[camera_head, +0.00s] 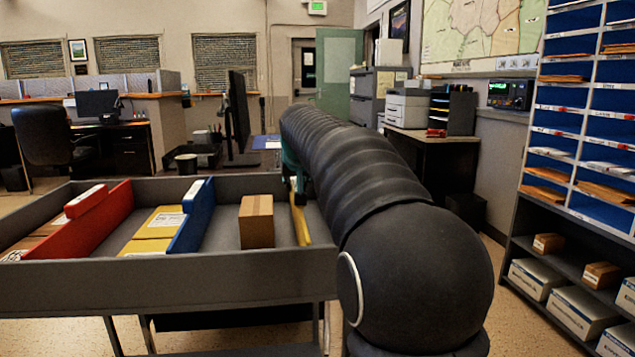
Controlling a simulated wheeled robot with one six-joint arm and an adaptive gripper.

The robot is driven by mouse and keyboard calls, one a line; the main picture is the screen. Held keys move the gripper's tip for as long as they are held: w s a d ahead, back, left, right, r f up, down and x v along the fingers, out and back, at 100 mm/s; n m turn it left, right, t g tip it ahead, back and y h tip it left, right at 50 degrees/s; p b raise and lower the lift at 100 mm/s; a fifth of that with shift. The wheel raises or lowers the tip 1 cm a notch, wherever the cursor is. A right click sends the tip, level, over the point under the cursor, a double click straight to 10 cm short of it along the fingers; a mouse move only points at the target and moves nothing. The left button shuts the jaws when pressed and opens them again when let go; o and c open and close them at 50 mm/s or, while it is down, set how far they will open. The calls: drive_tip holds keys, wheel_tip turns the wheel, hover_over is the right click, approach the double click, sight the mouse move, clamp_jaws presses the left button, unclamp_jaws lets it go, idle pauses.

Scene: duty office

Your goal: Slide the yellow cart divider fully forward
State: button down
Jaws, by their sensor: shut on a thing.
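The grey cart (150,287) stands in front of me at the left and center. The yellow divider (300,222) stands in the cart's right part, seen nearly edge-on and running front to back. My arm reaches forward over the cart's right side. My gripper (291,172) is at the divider's far upper part, mostly hidden behind my arm; a teal piece of it shows. It is shut on the divider, though the fingertips are not clearly visible. The divider's far end is partly hidden.
Left of the yellow divider, a cardboard box (256,221) stands close by. Further left are a blue divider (192,215), yellow envelopes (157,229) and a red divider (92,222). A desk with a monitor (237,115) is behind the cart. Shelving (575,265) stands at the right.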

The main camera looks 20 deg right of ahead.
drive_tip(key=shift+w+a, duration=0.2)
drive_tip(key=shift+a, duration=0.45)
drive_tip(key=shift+w+a, duration=0.2)
drive_tip(key=shift+a, duration=0.45)
drive_tip(key=c, duration=1)
unclamp_jaws()
drive_tip(key=shift+a, duration=0.25)
drive_tip(key=shift+o, duration=0.2)
drive_tip(key=shift+d, duration=0.2)
drive_tip(key=v, duration=1.2)
